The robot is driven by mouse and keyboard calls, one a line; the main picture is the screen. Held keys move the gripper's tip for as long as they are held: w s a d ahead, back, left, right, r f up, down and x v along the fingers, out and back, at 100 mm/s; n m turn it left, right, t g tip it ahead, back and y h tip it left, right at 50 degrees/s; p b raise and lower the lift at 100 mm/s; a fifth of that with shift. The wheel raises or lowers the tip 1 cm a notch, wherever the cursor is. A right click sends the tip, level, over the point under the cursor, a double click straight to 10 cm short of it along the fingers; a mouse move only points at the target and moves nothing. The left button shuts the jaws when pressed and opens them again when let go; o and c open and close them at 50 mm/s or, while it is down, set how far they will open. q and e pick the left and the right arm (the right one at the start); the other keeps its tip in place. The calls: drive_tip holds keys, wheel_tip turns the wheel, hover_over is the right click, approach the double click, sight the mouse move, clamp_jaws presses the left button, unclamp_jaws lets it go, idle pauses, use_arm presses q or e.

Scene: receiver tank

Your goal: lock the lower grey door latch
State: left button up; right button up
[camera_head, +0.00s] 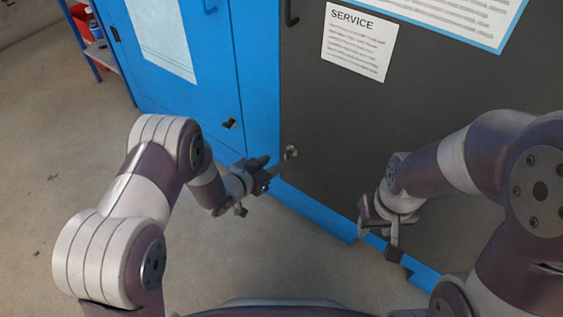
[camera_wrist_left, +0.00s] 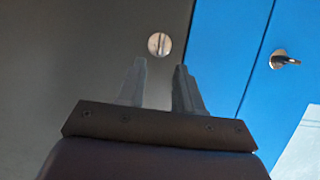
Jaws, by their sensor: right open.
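The lower grey door latch (camera_head: 291,153) is a small round silver fitting low on the grey door (camera_head: 340,130), near its left edge. In the left wrist view the latch (camera_wrist_left: 159,44) appears as a disc with a slim upright piece across it, just beyond my fingertips. My left gripper (camera_head: 272,164) is close to the latch, just left of it in the head view. In the left wrist view its two fingers (camera_wrist_left: 160,70) are apart with nothing between them. My right gripper (camera_head: 378,232) is open and empty in front of the grey door's lower part.
A blue door (camera_head: 190,80) to the left carries its own latch (camera_head: 230,123). An upper handle (camera_head: 290,14) sits higher on the grey door. A SERVICE notice (camera_head: 357,42) is on that door. A blue base rail (camera_head: 315,213) runs along the bottom.

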sight(285, 156)
use_arm(q)
drive_tip(key=b+x, duration=0.3)
drive_tip(key=x, duration=0.4)
drive_tip(key=shift+a+f, duration=0.1)
drive_tip(key=shift+f, duration=0.1)
drive_tip(key=shift+w, duration=0.15)
drive_tip(key=shift+r, duration=0.1)
use_arm(e)
wheel_tip(285, 156, down, 4)
drive_tip(key=shift+f, duration=0.25)
use_arm(q)
drive_tip(key=shift+c, duration=0.3)
clamp_jaws()
